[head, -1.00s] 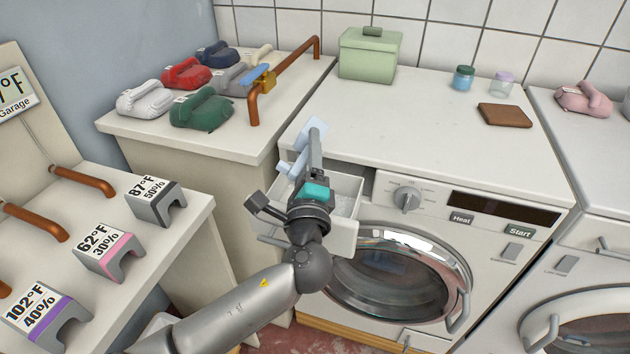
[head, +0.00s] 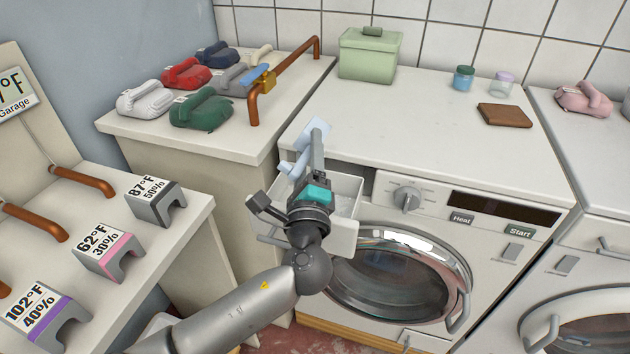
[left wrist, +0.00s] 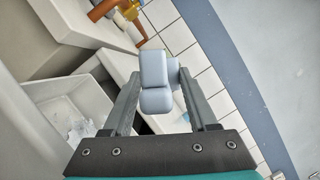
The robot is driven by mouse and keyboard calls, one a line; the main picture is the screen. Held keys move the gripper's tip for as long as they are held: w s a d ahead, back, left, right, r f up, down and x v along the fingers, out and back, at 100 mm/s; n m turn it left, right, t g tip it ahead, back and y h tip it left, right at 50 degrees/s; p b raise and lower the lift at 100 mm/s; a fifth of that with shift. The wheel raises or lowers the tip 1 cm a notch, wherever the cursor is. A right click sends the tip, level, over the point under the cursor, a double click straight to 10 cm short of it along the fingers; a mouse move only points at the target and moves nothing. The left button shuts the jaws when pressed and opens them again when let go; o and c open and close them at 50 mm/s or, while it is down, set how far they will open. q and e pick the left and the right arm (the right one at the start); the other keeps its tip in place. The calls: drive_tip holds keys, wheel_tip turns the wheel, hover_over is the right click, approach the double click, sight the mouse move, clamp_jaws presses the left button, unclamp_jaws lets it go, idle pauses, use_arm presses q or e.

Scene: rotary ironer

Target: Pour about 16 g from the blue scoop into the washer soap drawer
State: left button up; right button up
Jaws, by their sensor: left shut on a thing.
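The blue scoop (head: 318,132) is pale blue and held in my left gripper (head: 312,158), above the open soap drawer. In the left wrist view the scoop (left wrist: 156,82) sits between the two fingers of the gripper (left wrist: 160,100). Whether anything is inside the scoop cannot be seen. The white soap drawer (head: 345,205) is pulled out from the washer's upper left front, partly hidden by my arm. In the left wrist view the drawer (left wrist: 55,100) shows at the left, with some whitish material on its floor. My right gripper is not in view.
The washer top (head: 400,125) is mostly clear, with a green box (head: 368,58), two small jars and a brown block (head: 505,115) at the back and right. The washer door (head: 405,275) is below the drawer.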

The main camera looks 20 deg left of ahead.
use_arm(q)
drive_tip(key=shift+m, duration=0.3)
idle(0.5)
drive_tip(key=shift+d+r+m+t+h+p, duration=0.15)
drive_tip(key=shift+r+m+t+p, duration=0.15)
drive_tip(key=shift+m, duration=0.25)
drive_tip(key=shift+d+r+m+t+h+p, duration=0.1)
drive_tip(key=shift+r+m+t+h+p, duration=0.1)
drive_tip(key=shift+r+m, duration=0.25)
idle(1.0)
drive_tip(key=shift+d+f+m, duration=0.1)
drive_tip(key=shift+m, duration=0.6)
idle(0.6)
